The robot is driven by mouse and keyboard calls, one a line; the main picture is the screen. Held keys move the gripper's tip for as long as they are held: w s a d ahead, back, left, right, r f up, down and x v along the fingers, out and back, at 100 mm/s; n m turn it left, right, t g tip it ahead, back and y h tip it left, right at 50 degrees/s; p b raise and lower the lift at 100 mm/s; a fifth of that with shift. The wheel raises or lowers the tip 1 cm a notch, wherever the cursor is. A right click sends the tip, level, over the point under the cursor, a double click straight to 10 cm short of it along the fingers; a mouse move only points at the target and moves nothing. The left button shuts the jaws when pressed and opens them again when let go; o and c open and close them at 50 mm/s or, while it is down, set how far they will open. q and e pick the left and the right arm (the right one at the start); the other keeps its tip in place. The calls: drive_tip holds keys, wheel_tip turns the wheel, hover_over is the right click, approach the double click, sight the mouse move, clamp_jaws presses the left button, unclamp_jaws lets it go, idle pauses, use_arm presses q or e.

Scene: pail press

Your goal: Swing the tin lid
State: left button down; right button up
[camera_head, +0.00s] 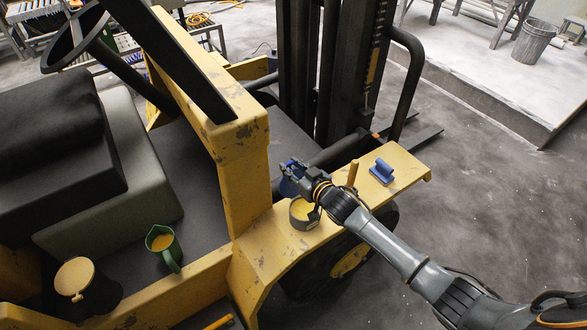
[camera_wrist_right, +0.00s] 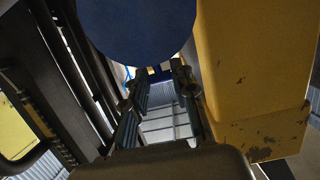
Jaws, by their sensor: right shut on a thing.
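My right gripper (camera_head: 297,172) reaches in from the lower right over the yellow fender and is shut on a blue round piece (camera_head: 288,187). The piece shows as a large blue disc at the top of the right wrist view (camera_wrist_right: 135,25), above the fingers (camera_wrist_right: 158,88). I cannot tell whether the blue piece is joined to the tin. A round tan lid (camera_head: 75,277) with a small tab sits on a dark container at the lower left. My left gripper is not in view.
A blue block with a raised grip (camera_head: 382,171) sits on the fender (camera_head: 408,172), right of my gripper. A wooden handle (camera_head: 352,173) stands between them. A green jug (camera_head: 162,247) with yellow contents stands on the vehicle floor. The yellow post (camera_head: 241,160) rises left of the gripper.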

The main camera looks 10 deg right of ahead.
drive_tip(key=shift+p+v, duration=1.1)
drive_tip(key=shift+v, duration=0.3)
drive_tip(key=shift+s+d, duration=0.15)
drive_tip(key=shift+s, duration=0.2)
drive_tip(key=shift+s+d+f+p, duration=0.1)
drive_tip(key=shift+s+d+p, duration=0.15)
drive_tip(key=shift+s+p, duration=0.35)
drive_tip(key=shift+s+d+f, duration=0.1)
drive_tip(key=shift+s+d, duration=0.05)
drive_tip(key=shift+s, duration=0.35)
drive_tip(key=shift+s+d+f, duration=0.1)
drive_tip(key=shift+s+d, duration=0.1)
drive_tip(key=shift+s, duration=0.3)
drive_tip(key=shift+s+f, duration=0.1)
